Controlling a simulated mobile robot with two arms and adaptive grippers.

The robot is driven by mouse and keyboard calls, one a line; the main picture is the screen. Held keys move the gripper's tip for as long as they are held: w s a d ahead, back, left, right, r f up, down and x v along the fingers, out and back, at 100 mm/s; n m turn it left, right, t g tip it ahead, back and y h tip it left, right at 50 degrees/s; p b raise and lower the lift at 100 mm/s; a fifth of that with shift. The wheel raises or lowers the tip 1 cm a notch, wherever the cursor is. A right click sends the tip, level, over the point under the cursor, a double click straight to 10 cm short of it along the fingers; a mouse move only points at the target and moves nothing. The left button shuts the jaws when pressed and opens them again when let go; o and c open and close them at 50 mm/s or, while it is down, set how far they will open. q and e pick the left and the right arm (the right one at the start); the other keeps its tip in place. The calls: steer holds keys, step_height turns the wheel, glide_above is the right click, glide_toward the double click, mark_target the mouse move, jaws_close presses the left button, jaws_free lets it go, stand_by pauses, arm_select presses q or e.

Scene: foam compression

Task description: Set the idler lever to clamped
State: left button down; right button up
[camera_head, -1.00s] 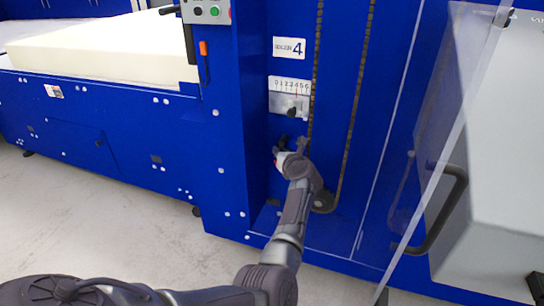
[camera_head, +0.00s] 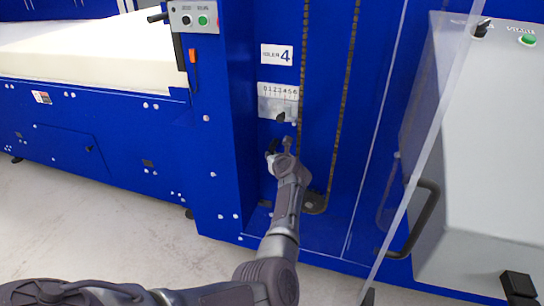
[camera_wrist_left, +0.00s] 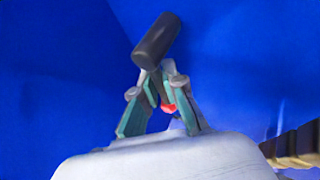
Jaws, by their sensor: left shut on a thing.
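My left gripper (camera_head: 280,147) is at the blue machine's front panel, just below the scale plate. In the left wrist view its fingers (camera_wrist_left: 158,72) are shut on the black cylindrical grip of the idler lever (camera_wrist_left: 157,40). The grip sticks out past the fingertips and leans up to the right. A small red part (camera_wrist_left: 168,107) shows between the fingers. In the head view the gripper covers most of the lever, so its setting cannot be read. My right gripper is not in view.
The white scale plate (camera_head: 278,91) with a dark knob (camera_head: 281,117) sits under the "IDLER 4" label (camera_head: 276,54). A clear door with a black handle (camera_head: 415,220) and a grey cabinet (camera_head: 490,150) stand to the right. A cream foam block (camera_head: 85,50) lies at left.

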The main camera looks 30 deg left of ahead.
arm_select(q)
steer(key=c, duration=1.2)
jaws_free()
steer(key=r, duration=0.5)
steer(key=w+r, duration=0.1)
steer(key=r, duration=0.2)
steer(key=shift+a, duration=0.1)
steer(key=r, duration=0.1)
steer(key=s+r, duration=0.1)
steer(key=shift+s+r, duration=0.15)
steer(key=shift+r, duration=0.2)
steer(key=shift+w+f, duration=0.3)
steer(key=shift+f, duration=0.05)
steer(key=shift+s+r, duration=0.1)
